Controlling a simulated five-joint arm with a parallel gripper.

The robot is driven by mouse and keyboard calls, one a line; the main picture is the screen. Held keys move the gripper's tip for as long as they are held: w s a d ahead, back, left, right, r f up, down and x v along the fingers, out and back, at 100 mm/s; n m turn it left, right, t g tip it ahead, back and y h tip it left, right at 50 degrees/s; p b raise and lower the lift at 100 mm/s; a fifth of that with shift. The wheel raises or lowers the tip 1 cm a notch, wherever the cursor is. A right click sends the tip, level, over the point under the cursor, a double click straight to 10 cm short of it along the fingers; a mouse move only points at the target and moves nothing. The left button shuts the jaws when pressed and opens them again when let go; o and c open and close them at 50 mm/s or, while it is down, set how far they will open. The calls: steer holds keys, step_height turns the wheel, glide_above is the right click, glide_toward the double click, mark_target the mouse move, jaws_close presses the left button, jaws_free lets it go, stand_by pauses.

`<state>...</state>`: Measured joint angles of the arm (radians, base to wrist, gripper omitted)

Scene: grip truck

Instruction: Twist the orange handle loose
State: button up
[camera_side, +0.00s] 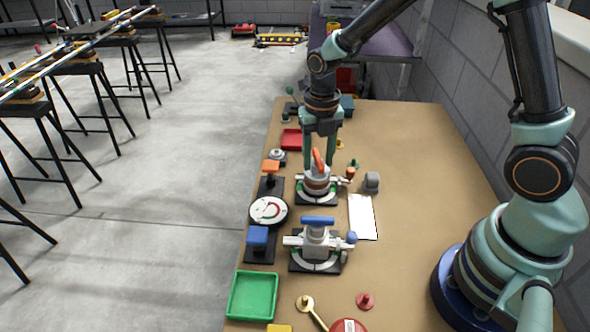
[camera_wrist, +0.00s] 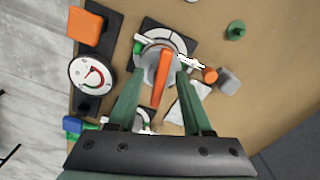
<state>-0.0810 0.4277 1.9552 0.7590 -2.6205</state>
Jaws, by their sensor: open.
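The orange handle (camera_side: 318,161) sits on top of a grey round fixture (camera_side: 317,183) with white side arms on a black base. In the wrist view the orange handle (camera_wrist: 160,78) lies lengthwise between my two fingers. My gripper (camera_side: 319,165) is open, pointing down, with one finger on each side of the handle. In the wrist view my gripper (camera_wrist: 156,72) shows clear gaps between the fingers and the handle. I cannot tell the exact height of the fingertips against the handle. A blue handle (camera_side: 317,220) tops a similar fixture nearer the front.
A round dial (camera_side: 268,211) stands left, between an orange block (camera_side: 271,166) and a blue block (camera_side: 257,237). A white sheet (camera_side: 363,217) and a grey block (camera_side: 371,182) lie to the right. A green tray (camera_side: 253,296) sits at the front left, a red tray (camera_side: 291,139) behind.

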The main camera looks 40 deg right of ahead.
mark_target(319, 158)
steer(key=shift+r, duration=3.5)
steer(key=shift+r, duration=0.1)
steer(key=shift+s+r+m, duration=0.1)
steer(key=shift+r+m, duration=0.05)
steer(key=shift+m, duration=0.15)
steer(key=s+d+r+m+t, duration=0.1)
steer(key=s+r+m, duration=0.4)
steer(key=m, duration=1)
steer(key=s+d+r+m+t, duration=0.2)
steer(key=s+r+m+t, duration=0.2)
steer(key=m, duration=1.1)
steer(key=shift+s+r+t, duration=0.3)
steer(key=shift+s+r, duration=0.4)
steer(key=shift+s, duration=0.1)
